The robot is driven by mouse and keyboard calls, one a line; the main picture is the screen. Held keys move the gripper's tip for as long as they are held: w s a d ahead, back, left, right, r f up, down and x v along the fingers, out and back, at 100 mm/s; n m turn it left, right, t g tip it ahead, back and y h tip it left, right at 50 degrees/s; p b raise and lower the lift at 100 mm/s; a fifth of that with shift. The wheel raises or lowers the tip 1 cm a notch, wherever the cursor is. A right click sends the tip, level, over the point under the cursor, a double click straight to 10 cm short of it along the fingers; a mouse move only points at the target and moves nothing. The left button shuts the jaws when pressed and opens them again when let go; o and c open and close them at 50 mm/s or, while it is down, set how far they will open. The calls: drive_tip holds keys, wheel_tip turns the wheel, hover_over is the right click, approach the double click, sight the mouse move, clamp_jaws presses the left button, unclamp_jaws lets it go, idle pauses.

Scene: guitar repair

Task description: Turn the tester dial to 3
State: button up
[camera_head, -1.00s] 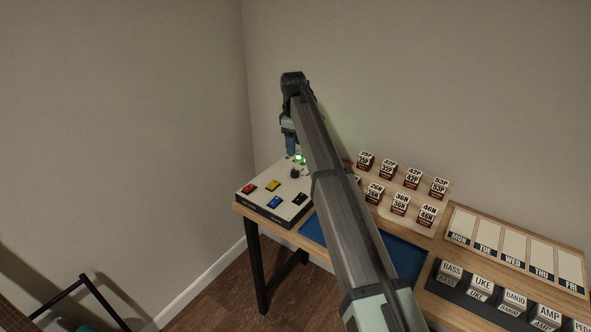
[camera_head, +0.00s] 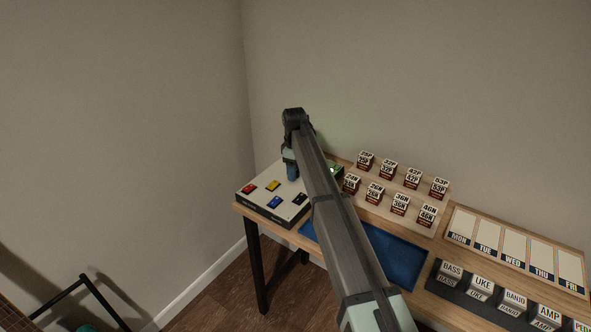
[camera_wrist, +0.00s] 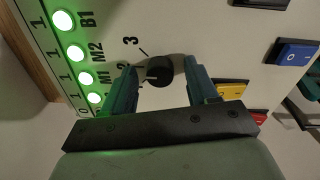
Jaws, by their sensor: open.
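The tester (camera_head: 262,207) is a white sloped box at the left end of the bench, with coloured switches and green lights. Its black round dial (camera_wrist: 160,72) shows in the wrist view, with printed numbers 2 and 3 and tick marks on its left side. Its pointer is too small to read for sure. My gripper (camera_wrist: 160,66) is open, with one finger on each side of the dial; I cannot tell whether either finger touches it. In the head view my gripper (camera_head: 292,172) is down at the tester's panel and hides the dial.
Several green lights (camera_wrist: 76,53) glow left of the dial in the wrist view. Blue (camera_wrist: 297,54), yellow (camera_wrist: 231,90) and red switches are to the right. Small labelled boxes (camera_head: 400,203) stand on racks right of my arm. A blue mat (camera_head: 395,262) lies clear on the bench.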

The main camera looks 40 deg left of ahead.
drive_tip(key=shift+c, duration=0.2)
drive_tip(key=c, duration=1)
drive_tip(key=shift+m, duration=0.4)
drive_tip(key=m, duration=0.3)
drive_tip(key=shift+m, duration=0.3)
drive_tip(key=shift+a+m+h, duration=0.1)
drive_tip(key=shift+m+h, duration=0.2)
drive_tip(key=shift+m, duration=1.7)
drive_tip(key=o, duration=1)
